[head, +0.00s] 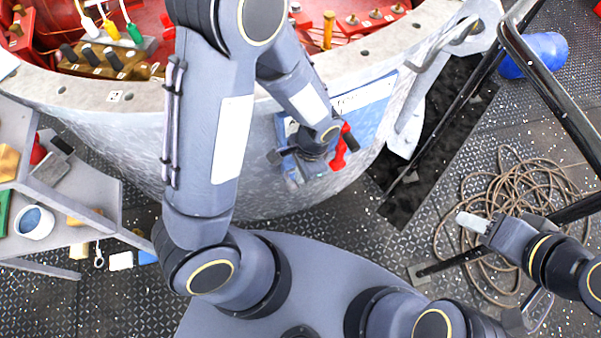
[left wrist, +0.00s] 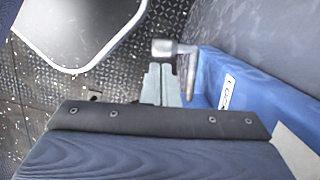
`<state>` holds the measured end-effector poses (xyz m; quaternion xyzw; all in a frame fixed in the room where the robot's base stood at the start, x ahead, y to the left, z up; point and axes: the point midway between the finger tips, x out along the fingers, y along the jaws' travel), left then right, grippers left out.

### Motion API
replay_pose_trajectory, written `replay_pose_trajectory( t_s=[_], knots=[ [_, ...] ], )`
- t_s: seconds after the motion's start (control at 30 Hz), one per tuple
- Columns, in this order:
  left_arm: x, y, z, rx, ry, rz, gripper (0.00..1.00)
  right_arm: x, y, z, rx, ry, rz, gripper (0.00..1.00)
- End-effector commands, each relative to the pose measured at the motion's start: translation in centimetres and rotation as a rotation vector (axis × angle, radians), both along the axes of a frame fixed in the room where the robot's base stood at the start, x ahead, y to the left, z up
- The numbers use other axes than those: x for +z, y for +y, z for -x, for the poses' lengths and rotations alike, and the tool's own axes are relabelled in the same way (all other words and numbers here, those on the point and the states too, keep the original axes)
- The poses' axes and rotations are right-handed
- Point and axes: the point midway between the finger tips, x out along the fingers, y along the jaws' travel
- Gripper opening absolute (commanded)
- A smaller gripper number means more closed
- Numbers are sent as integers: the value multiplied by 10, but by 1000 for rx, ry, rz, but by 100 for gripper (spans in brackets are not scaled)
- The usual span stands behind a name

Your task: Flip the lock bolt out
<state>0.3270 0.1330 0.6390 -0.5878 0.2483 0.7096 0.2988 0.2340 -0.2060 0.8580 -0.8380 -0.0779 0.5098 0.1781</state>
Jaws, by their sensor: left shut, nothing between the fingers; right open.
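A blue panel (head: 366,108) is set on the curved grey wall of the big drum. It also shows in the left wrist view (left wrist: 212,75), with a white label. A grey metal piece (left wrist: 188,72) with a round barrel and a tapering arm, seemingly the lock bolt, lies along the panel's edge. My left gripper (left wrist: 161,68) is shut and empty, its fingertips close to the barrel; whether they touch it I cannot tell. In the head view my left gripper (head: 291,174) is at the panel's lower left, and the bolt is not clear there. My right gripper (head: 474,222) is open, away from the drum.
A red handle (head: 339,152) is beside my left wrist. The drum's pale rim (head: 120,97) surrounds red equipment. A shelf (head: 75,200) with small items stands left. A coiled hose (head: 510,190) lies on the deck, and a black rail (head: 550,85) is at right.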

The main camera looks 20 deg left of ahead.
Motion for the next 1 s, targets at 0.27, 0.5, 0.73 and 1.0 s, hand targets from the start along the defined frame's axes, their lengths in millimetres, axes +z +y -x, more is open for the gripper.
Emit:
replay_pose_trajectory(
  t_s=[0.27,0.5,0.73,1.0],
  knots=[
    [62,-4,-11,2,-7,3,0,53,0,0,0,-1,0,45],
    [77,-6,-15,2,-7,4,0,65,0,0,0,0,0,45],
    [76,-6,-15,2,-7,4,0,63,0,0,0,0,0,45],
    [76,-6,-15,2,-7,4,0,63,0,0,0,0,0,45]
  ],
)
